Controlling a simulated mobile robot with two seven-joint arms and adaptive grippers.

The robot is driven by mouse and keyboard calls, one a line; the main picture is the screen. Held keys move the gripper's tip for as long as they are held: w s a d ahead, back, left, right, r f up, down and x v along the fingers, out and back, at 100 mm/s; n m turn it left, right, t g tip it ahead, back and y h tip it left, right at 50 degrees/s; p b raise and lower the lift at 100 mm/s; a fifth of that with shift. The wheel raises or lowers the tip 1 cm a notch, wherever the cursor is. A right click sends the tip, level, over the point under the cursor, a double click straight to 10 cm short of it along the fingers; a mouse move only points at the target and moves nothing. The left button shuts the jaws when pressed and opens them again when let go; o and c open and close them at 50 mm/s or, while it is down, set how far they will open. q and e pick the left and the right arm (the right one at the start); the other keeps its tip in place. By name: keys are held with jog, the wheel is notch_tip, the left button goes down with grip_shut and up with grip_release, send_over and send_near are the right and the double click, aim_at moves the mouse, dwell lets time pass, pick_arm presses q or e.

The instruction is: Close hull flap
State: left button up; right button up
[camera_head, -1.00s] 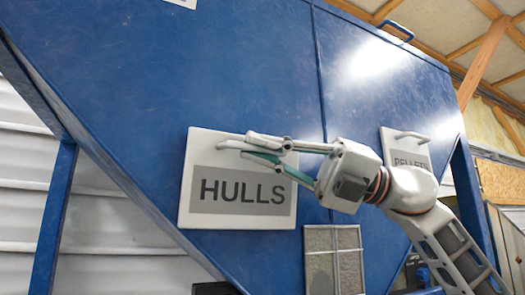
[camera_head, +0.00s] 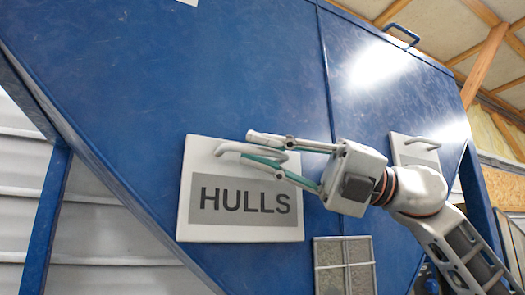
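The hull flap (camera_head: 190,222) is a white panel with a grey "HULLS" label, on the blue sloping hopper face at centre-left. I cannot tell whether it lies flush. Its white bar handle (camera_head: 226,149) runs across the top of the panel. My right gripper (camera_head: 248,147) reaches in from the right over the upper right of the flap. Its fingers are apart, one above and one below the right part of the handle. Whether they touch it is unclear. The fingers and handle partly overlap in view. My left gripper is not in view.
A second white flap (camera_head: 415,157) with its own handle is at the right, partly hidden behind my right arm. A framed grid window (camera_head: 344,265) is below the gripper. Blue hopper legs (camera_head: 47,215) stand at both sides. The hopper face above is clear.

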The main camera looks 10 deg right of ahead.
dwell(0.3)
jog(key=v, duration=1.2)
dwell(0.3)
